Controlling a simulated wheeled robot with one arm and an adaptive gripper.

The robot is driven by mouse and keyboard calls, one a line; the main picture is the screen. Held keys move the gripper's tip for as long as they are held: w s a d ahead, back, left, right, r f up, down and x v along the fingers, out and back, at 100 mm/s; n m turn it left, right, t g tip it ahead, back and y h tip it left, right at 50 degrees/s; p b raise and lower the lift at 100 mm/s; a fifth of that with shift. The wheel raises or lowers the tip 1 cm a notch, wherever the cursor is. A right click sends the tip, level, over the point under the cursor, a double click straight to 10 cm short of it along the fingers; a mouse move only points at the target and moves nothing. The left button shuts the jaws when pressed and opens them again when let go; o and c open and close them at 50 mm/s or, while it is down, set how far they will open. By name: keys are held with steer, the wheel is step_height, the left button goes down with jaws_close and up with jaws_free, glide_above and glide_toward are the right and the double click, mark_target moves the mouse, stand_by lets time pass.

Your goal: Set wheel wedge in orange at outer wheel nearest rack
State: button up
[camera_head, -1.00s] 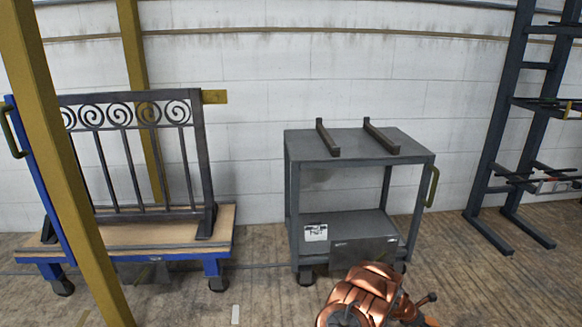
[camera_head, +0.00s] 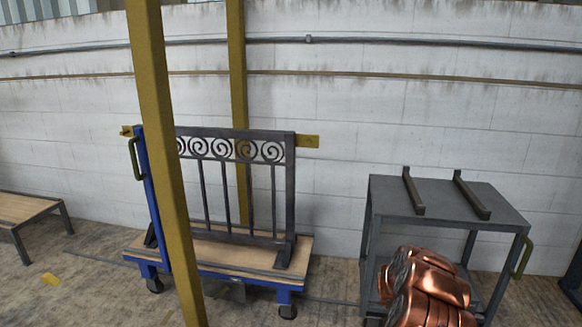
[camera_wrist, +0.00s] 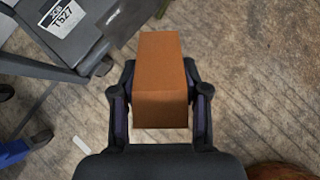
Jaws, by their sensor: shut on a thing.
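My gripper (camera_wrist: 160,88) is shut on the orange wedge (camera_wrist: 160,62), a brown-orange block between the two dark fingers in the wrist view. The wedge is clear of both trolleys there, above the plank floor. In the head view the wedge and gripper are not seen. A blue trolley (camera_head: 230,268) carries a scrolled gate (camera_head: 232,150). Its near wheels show at the left (camera_head: 155,285) and right (camera_head: 287,311). Only a dark edge of what looks like the rack (camera_head: 574,286) shows at the far right.
A grey trolley (camera_head: 450,205) with two dark bars on top stands right of the blue one. A yellow post (camera_head: 165,160) stands in front of the gate. Floor is open at the front left.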

steer(key=w+a+r+n+t+y+p, duration=0.25)
steer(key=a+r+p, duration=0.25)
steer(key=a+r, duration=0.6)
steer(key=w+a+r+n+t+y+p, duration=0.1)
steer(key=a+r+n+p, duration=0.45)
steer(key=r, duration=1.05)
steer(key=s+a+r+n+y+p, duration=0.1)
steer(key=s+a+r+p, duration=0.2)
steer(key=r, duration=0.4)
steer(key=s+a+r+n+t+y+p, duration=0.1)
steer(key=s+a+r+n+y+p, duration=0.1)
steer(key=s+a+r+p, duration=0.2)
steer(key=s+a+r+n+y+p, duration=0.1)
steer(key=s+a+r+p, duration=0.2)
steer(key=r, duration=0.8)
steer(key=a+p, duration=0.2)
steer(key=a, duration=0.2)
steer(key=shift+s, duration=0.15)
steer(key=shift+y, duration=0.25)
